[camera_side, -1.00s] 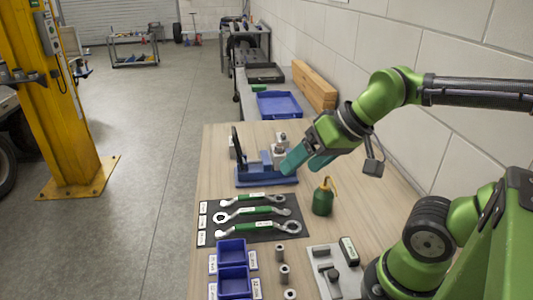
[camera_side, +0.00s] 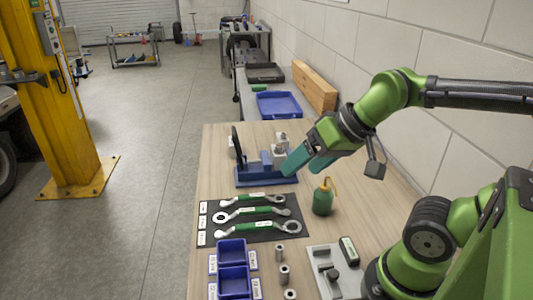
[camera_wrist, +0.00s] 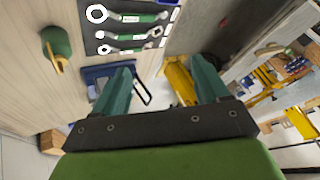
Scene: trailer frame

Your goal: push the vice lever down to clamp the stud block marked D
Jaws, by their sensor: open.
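The blue vice (camera_side: 258,178) stands on the far part of the wooden bench in the side view. Its black lever (camera_side: 237,143) stands upright at the left end. A light grey block (camera_side: 279,153) sits at the vice's right side; no letter D is readable on it. My gripper (camera_side: 304,164) is open, its teal fingers pointing down and left beside the vice's right end. I cannot tell whether they touch it. In the wrist view the fingers (camera_wrist: 163,76) are apart with nothing held between them. The vice (camera_wrist: 94,73) is partly hidden behind one finger, and the lever (camera_wrist: 141,88) shows between the fingers.
A green oil can (camera_side: 323,197) stands just right of the vice. Several green-handled wrenches lie on a black mat (camera_side: 291,235) in front. Blue bins (camera_side: 232,252) and metal cylinders (camera_side: 283,274) are nearer. A wall runs along the right.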

